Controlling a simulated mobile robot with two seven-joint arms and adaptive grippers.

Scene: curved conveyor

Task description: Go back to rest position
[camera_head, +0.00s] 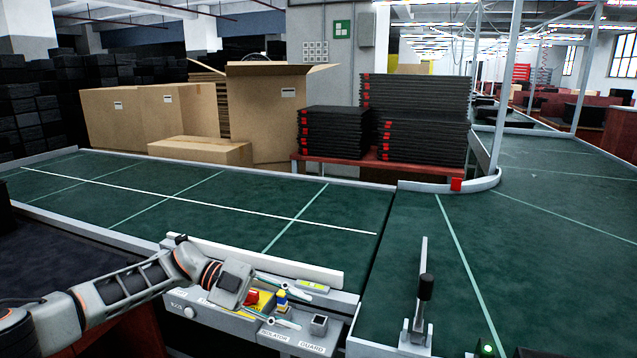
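My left arm comes in from the lower left. Its gripper (310,306) is over the grey control box (255,338) at the near edge of the conveyor. Its two thin, pale fingers are spread apart and the gripper looks open. Small red, yellow and blue parts (281,297) show between the fingers, on or just above the box. I cannot tell if the fingers touch them, but they do not close on anything. My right gripper is not in view.
The green conveyor (170,200) runs behind the box and curves away at right. An upright lever with a black grip (425,288) stands right of the box. Cardboard boxes (150,115) and stacked black trays (415,115) stand beyond. The conveyor's belt surface is clear.

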